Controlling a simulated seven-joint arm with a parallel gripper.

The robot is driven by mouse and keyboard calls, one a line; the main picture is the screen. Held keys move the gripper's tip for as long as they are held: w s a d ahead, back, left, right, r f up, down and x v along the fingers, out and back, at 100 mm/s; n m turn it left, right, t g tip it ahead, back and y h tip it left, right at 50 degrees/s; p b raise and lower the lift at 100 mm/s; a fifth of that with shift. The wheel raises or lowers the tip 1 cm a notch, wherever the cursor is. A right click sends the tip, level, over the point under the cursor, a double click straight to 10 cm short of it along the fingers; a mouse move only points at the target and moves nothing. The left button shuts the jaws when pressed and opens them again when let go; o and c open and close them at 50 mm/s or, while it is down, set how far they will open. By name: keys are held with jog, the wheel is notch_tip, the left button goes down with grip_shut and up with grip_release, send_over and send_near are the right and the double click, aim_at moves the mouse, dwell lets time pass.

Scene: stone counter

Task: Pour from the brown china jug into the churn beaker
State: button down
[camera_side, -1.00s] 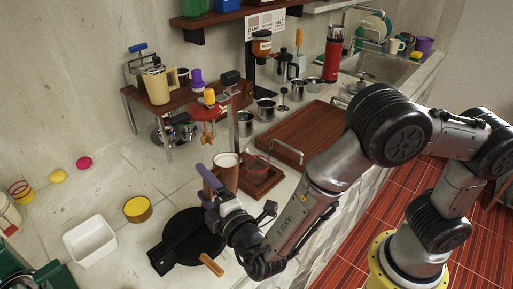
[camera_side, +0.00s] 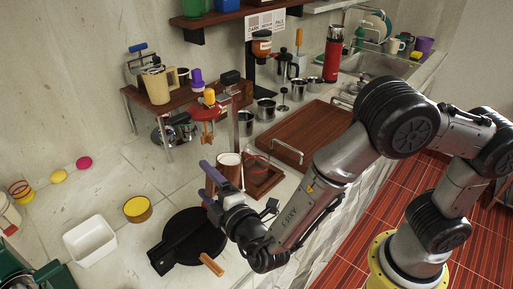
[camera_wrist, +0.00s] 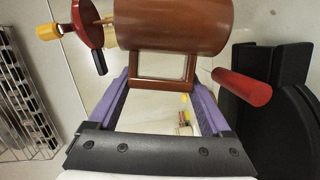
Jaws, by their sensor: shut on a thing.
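The brown china jug (camera_side: 226,178) stands roughly upright in the side view, its pale round mouth facing up. In the wrist view, the jug (camera_wrist: 180,25) crosses the top of the picture, with its square brown handle (camera_wrist: 160,84) between my purple fingers. My gripper (camera_wrist: 160,78) is shut on that handle; in the side view, my gripper (camera_side: 212,186) is at the jug's near left side. I cannot tell for sure which vessel is the churn beaker. Several small steel vessels stand behind the jug, one of them a steel cup (camera_side: 246,124).
A metal post on a brown base (camera_side: 262,184) stands close right of the jug. A black round pan (camera_side: 205,228) lies in front. A wooden rack (camera_side: 180,95) is behind left, a brown board (camera_side: 312,128) behind right. A white tub (camera_side: 90,243) sits left.

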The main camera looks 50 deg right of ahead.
jog(key=shift+d+r, duration=0.15)
jog(key=shift+d, duration=0.05)
jog(key=shift+w+d+r+m, duration=0.1)
jog(key=shift+d+m, duration=0.2)
jog(key=shift+m, duration=0.2)
jog(key=shift+d+r+m+g, duration=0.3)
jog(key=shift+d+r+m, duration=0.1)
jog(key=shift+d, duration=0.05)
jog(key=d+r+m+g+y, duration=0.1)
jog(key=d+r+m+y, duration=0.1)
jog(key=d+r+m, duration=0.2)
jog(key=shift+w+r+m+p, duration=0.25)
jog(key=shift+r+m+p, duration=0.05)
jog(key=shift+r, duration=1)
jog(key=shift+d+r, duration=0.1)
jog(key=shift+d, duration=0.05)
jog(key=shift+w+d+m+g+y, duration=0.1)
jog(key=shift+d+m+g+y, duration=0.3)
jog(key=shift+m, duration=0.3)
jog(key=shift+d+r+m+y+p, duration=0.15)
jog(key=shift+d+m+y+p, duration=0.2)
jog(key=shift+p, duration=0.2)
jog(key=shift+d+r+m, duration=0.35)
jog(key=shift+d, duration=0.1)
